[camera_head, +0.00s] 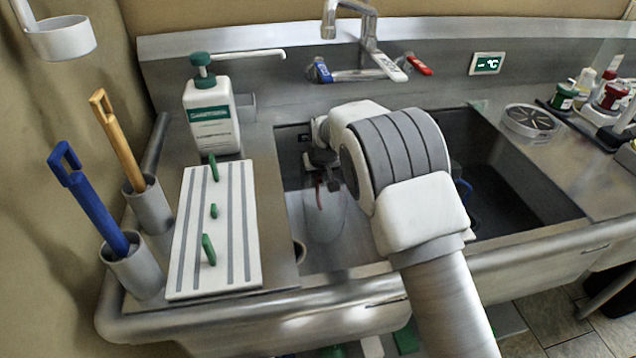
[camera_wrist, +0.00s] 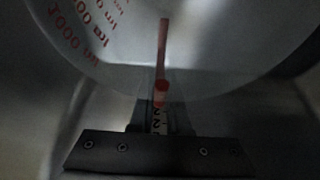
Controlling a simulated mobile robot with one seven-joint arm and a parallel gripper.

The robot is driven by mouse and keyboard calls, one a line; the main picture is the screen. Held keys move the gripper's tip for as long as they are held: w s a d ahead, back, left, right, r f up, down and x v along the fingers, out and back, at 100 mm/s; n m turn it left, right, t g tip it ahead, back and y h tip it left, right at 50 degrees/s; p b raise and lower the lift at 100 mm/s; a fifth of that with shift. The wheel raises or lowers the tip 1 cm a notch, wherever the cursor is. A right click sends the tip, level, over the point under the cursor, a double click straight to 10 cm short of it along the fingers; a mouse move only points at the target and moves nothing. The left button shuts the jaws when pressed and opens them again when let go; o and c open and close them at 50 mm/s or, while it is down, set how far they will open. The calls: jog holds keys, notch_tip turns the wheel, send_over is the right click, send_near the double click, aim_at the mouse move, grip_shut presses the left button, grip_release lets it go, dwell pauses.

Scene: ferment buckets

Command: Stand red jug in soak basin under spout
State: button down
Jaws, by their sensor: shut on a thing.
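The red jug (camera_head: 322,218) is a clear, pale vessel with a red handle, inside the left part of the steel sink basin (camera_head: 350,262). In the wrist view its clear wall (camera_wrist: 215,50) carries red volume marks. My gripper (camera_head: 322,160) is shut on the jug's red handle (camera_wrist: 162,65), and the fingers also show in the wrist view (camera_wrist: 160,118). My arm hides part of the basin and any divider. I cannot tell whether the jug touches the basin floor. The spout (camera_head: 330,25) hangs from the tap at the back, beyond my gripper.
A striped white board (camera_head: 215,270) with green pieces and a pump bottle (camera_head: 210,115) stand left of the basin. Blue and tan handled tools (camera_head: 88,200) stand in metal cups. Small jars (camera_head: 563,97) sit at right. The basin's right part (camera_head: 520,195) looks mostly clear.

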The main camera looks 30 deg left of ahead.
jog(key=shift+f, duration=0.2)
jog(key=c, duration=0.9)
grip_release()
jog(key=shift+r, duration=0.25)
jog(key=p+v, duration=0.2)
jog(key=v, duration=1)
jog(key=shift+f, duration=0.1)
